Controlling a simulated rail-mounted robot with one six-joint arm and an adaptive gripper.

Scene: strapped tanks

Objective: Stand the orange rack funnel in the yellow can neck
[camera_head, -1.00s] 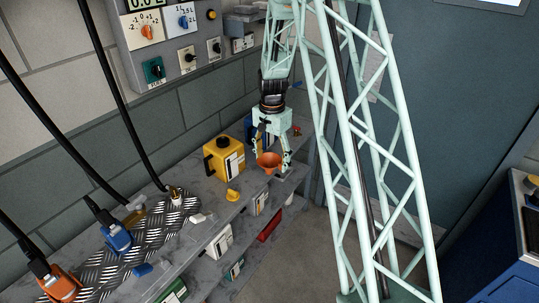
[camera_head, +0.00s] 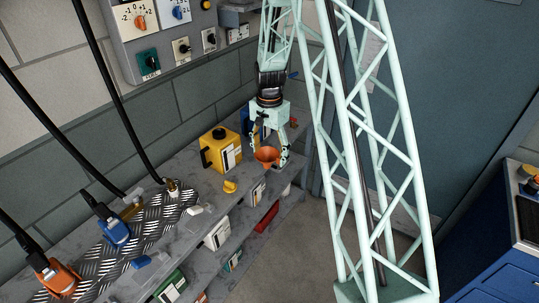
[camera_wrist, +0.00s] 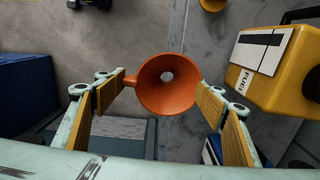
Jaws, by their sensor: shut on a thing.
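The orange funnel (camera_head: 266,155) is held in my gripper (camera_head: 269,148), to the right of the yellow can and clear of it. In the wrist view the funnel (camera_wrist: 158,100) shows its wide mouth and a small pale hole at its centre. My gripper (camera_wrist: 162,90) has a finger on either side of it, with a side tab at the left finger. The yellow can (camera_head: 212,158) stands upright on the shelf, with a dark round neck on top.
A small yellow piece (camera_head: 230,186) lies on the shelf in front of the can. A blue container (camera_head: 246,122) stands behind my gripper, partly hidden. A checkered metal plate (camera_head: 150,228) with hose nozzles is at the left. A grey control panel (camera_head: 165,30) hangs on the wall above.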

